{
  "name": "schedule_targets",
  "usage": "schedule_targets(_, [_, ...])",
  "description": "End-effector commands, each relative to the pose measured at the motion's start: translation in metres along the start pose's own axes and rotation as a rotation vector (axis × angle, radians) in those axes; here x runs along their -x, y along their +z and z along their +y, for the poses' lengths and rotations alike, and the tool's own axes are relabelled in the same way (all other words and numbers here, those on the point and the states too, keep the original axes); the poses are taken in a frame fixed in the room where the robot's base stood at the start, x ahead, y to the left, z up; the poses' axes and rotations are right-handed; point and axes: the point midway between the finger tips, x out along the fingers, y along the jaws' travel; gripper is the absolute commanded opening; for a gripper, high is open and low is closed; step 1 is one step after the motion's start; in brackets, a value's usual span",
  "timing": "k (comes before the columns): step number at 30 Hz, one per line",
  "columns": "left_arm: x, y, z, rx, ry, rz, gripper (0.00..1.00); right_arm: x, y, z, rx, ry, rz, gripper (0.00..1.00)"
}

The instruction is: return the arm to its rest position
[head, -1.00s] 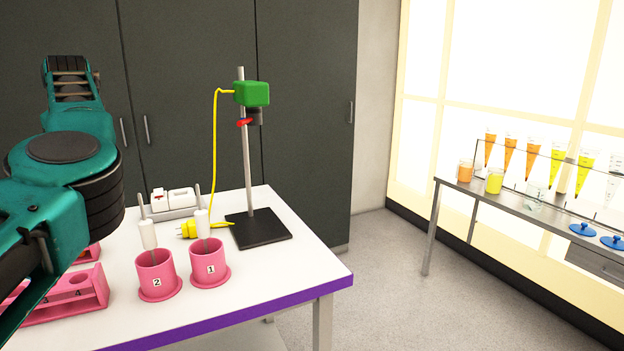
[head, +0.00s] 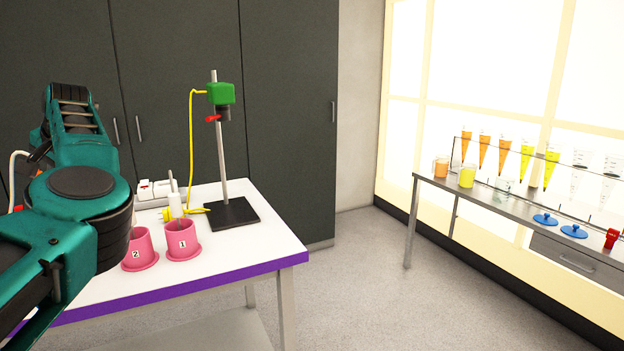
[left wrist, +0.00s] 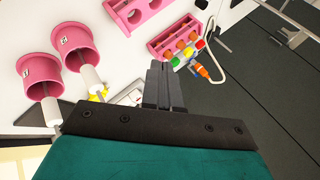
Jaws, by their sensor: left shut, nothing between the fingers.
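My left arm (head: 85,200), teal and black, rises at the left edge of the head view, bent upward over the near table's left part. My left gripper (left wrist: 160,72) shows in the left wrist view with its dark fingers together and nothing between them. It appears to be above the white table (head: 205,257), apart from the objects there. A pink rack with several coloured caps (left wrist: 180,42) shows just beyond the fingertips. My right gripper is in neither view.
Pink cups 2 (head: 140,250) and 1 (head: 183,240) stand on the table, with a black-based stand (head: 232,213) behind. Dark cabinets (head: 285,120) stand behind. A metal bench (head: 480,195) with juice samples is at the right. Open floor (head: 350,270) lies between.

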Motion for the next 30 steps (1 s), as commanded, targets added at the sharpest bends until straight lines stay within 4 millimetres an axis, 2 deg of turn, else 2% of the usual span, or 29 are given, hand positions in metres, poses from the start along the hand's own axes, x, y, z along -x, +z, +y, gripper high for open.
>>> schedule_targets(1, [-0.017,0.016,-0.005,-0.067,-0.067,-0.054,0.00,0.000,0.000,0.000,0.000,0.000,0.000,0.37])
schedule_targets(3, [-0.034,0.037,-0.016,-0.178,-0.166,-0.129,0.00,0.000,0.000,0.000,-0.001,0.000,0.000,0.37])
schedule_targets(7, [-0.057,0.074,-0.036,-0.444,-0.364,-0.298,0.00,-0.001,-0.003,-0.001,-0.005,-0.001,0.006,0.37])
schedule_targets(12, [-0.061,0.109,-0.059,-0.927,-0.640,-0.595,0.00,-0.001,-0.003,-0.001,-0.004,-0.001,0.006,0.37])
schedule_targets(15, [-0.054,0.112,-0.059,-1.245,-0.784,-0.790,0.00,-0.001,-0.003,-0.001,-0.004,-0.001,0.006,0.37])
schedule_targets(17, [-0.049,0.109,-0.052,-1.439,-0.862,-0.909,0.00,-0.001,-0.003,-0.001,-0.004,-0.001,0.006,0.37])
schedule_targets(20, [-0.040,0.098,-0.029,-1.762,-0.983,-1.117,0.00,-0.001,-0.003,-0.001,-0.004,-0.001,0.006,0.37])
schedule_targets(23, [-0.035,0.085,0.011,-2.078,-1.099,-1.333,0.00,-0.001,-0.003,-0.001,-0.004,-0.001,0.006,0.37])
schedule_targets(26, [-0.036,0.075,0.064,-2.379,-1.217,-1.561,0.00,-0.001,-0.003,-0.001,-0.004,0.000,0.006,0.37])
schedule_targets(27, [-0.037,0.073,0.089,2.324,1.183,1.548,0.00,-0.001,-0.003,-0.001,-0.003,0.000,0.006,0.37])
schedule_targets(29, [-0.040,0.074,0.129,2.134,1.086,1.457,0.00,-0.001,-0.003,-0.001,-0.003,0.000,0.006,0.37])
schedule_targets(30, [-0.043,0.076,0.157,2.005,1.028,1.398,0.00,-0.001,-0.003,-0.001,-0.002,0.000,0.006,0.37])
